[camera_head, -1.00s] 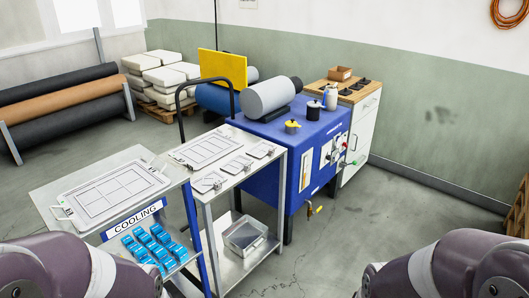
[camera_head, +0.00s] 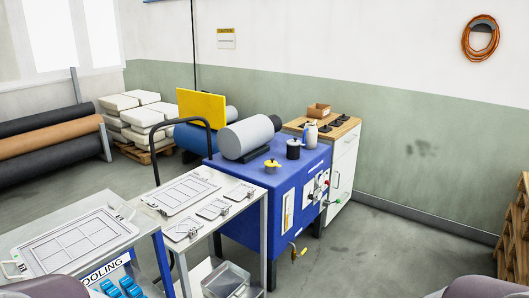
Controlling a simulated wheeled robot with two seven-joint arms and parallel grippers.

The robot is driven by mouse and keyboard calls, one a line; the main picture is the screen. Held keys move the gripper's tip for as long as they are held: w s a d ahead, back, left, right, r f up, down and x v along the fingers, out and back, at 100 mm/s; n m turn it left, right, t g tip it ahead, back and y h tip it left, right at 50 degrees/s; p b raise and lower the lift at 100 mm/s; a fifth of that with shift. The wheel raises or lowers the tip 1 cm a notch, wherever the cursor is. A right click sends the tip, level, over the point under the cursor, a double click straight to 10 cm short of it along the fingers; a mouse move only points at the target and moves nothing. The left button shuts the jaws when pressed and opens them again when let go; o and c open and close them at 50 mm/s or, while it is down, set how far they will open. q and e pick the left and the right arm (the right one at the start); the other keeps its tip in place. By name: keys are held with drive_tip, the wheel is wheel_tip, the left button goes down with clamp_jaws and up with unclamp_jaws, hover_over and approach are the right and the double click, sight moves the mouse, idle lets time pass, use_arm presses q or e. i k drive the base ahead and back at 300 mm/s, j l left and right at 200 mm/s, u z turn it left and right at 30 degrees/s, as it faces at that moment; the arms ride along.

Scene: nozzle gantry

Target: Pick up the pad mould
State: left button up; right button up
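Flat grey-white moulds lie on two metal tables, and I cannot tell which is the pad mould. A large panelled mould (camera_head: 73,241) with wire handles lies on the cooling table at the lower left. Another large mould (camera_head: 182,193) lies on the metal cart beside it. Smaller moulds lie along the cart's right side: one at the back (camera_head: 239,191), one in the middle (camera_head: 213,209) and one at the front (camera_head: 182,230). Neither gripper is in view; only parts of my arms show at the bottom corners.
A blue machine (camera_head: 240,194) with a grey cylinder (camera_head: 247,136) on top stands right of the cart. A wooden-topped cabinet (camera_head: 343,161) stands behind it. Floor (camera_head: 365,255) is open at right; pallets (camera_head: 516,230) stand at the right edge.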

sight(240, 191)
drive_tip(key=i+l+z, duration=0.25)
drive_tip(key=i+z, duration=0.15)
drive_tip(key=i, duration=0.7)
drive_tip(key=i+j+z, duration=0.1)
drive_tip(key=i+z, duration=0.35)
drive_tip(key=i, duration=0.65)
